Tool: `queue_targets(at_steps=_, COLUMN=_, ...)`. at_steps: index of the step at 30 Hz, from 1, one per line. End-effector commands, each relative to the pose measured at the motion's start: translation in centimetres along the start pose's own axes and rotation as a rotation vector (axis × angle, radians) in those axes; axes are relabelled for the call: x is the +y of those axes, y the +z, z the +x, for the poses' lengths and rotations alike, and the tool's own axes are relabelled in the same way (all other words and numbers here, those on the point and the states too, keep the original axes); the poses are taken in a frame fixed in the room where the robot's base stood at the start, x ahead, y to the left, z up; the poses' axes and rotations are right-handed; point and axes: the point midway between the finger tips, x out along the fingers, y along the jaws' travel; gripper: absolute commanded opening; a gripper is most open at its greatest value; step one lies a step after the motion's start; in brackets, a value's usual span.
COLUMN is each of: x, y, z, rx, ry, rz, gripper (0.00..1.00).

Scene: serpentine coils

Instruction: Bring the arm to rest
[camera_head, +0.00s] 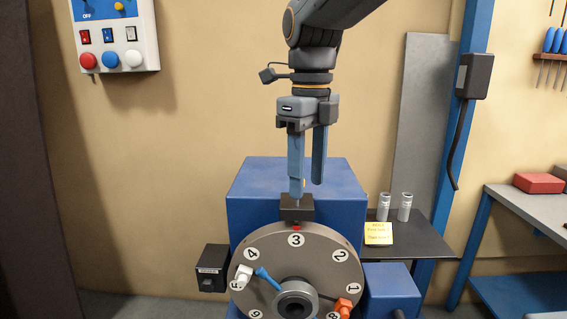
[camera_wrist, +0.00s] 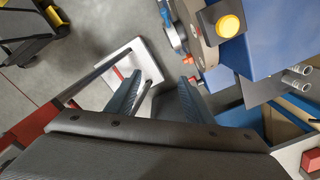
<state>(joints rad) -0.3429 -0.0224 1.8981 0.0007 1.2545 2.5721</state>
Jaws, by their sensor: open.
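My gripper (camera_head: 306,182) hangs from the arm in front of the wall, pointing down, above the blue machine box (camera_head: 260,190). Its two long blue-grey fingers are apart with nothing between them. In the wrist view the gripper (camera_wrist: 160,84) also shows its fingers spread, over the grey floor and a pale plate. The numbered grey disc (camera_head: 270,248) stands on the front of the blue box, with the 3 at the top below the fingers. I cannot tell whether the left fingertip touches the small dark block (camera_head: 297,213) above the disc.
A switch panel (camera_head: 115,45) hangs on the wall at upper left. A small dark shelf (camera_head: 425,244) at right holds two clear vials and a yellow note (camera_head: 378,233). A blue post (camera_head: 470,110) and a workbench (camera_head: 535,208) with a red block (camera_head: 539,183) stand farther right.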

Motion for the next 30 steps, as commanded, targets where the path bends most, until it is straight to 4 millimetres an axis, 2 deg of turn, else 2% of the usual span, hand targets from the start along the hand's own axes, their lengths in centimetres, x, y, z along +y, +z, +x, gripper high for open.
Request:
queue_targets(at_steps=11, x=-1.8, y=-1.9, z=5.5, rx=-0.010, ry=-0.011, rz=-0.362, gripper=0.47)
queue_targets(at_steps=21, x=-3.9, y=-6.5, z=14.5, rx=-0.015, ry=-0.046, rz=-1.017, gripper=0.47)
queue_targets(at_steps=30, x=-4.3, y=-11.6, z=21.7, rx=0.008, ry=-0.088, rz=-1.624, gripper=0.47)
